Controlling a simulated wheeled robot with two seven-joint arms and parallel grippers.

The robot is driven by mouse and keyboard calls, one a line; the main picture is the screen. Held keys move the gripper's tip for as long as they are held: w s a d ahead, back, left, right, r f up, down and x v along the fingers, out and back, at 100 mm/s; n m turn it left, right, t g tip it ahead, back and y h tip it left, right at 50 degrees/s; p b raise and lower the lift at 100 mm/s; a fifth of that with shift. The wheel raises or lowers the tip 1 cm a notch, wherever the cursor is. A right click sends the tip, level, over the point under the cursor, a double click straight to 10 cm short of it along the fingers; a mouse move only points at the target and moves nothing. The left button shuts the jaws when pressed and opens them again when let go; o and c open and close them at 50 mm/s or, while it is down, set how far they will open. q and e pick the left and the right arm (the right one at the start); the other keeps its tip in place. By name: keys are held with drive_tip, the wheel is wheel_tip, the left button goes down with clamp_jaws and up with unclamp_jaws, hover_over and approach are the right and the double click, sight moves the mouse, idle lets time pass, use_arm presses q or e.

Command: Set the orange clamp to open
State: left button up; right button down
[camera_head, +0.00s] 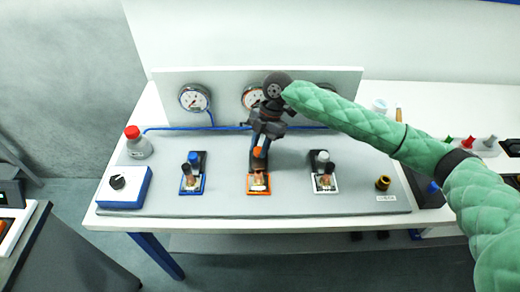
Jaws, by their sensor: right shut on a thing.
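The orange clamp (259,190) has an orange-rimmed base and stands in the middle of three clamps on the grey panel. Its orange handle tip (257,152) shows at the lower end of my right gripper (262,140). My right arm comes in from the right and reaches over the panel. The gripper is shut on the clamp's handle and hides most of it. The handle seems raised, but its exact angle is hard to tell. My left gripper is out of view.
A blue clamp (192,175) stands to the left and a white clamp (323,175) to the right. Gauges, one of them a left gauge (194,98), line the back board. A red-capped bottle (137,143) and a blue box with a knob (122,188) stand at the left.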

drive_tip(key=c, duration=1.2)
unclamp_jaws()
drive_tip(key=shift+w+r, duration=0.15)
drive_tip(key=shift+w, duration=0.15)
drive_tip(key=shift+o, duration=0.4)
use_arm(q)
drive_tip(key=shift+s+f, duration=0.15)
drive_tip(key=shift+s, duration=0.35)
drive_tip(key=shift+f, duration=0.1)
use_arm(e)
drive_tip(key=shift+d+r, duration=0.1)
drive_tip(key=shift+b+v, duration=0.6)
drive_tip(key=shift+v, duration=0.3)
use_arm(q)
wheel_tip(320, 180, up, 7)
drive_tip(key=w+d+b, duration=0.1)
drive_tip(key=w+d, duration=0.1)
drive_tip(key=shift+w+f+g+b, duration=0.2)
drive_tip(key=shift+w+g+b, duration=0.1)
drive_tip(key=shift+b, duration=0.05)
use_arm(e)
drive_tip(key=shift+v, duration=2.8)
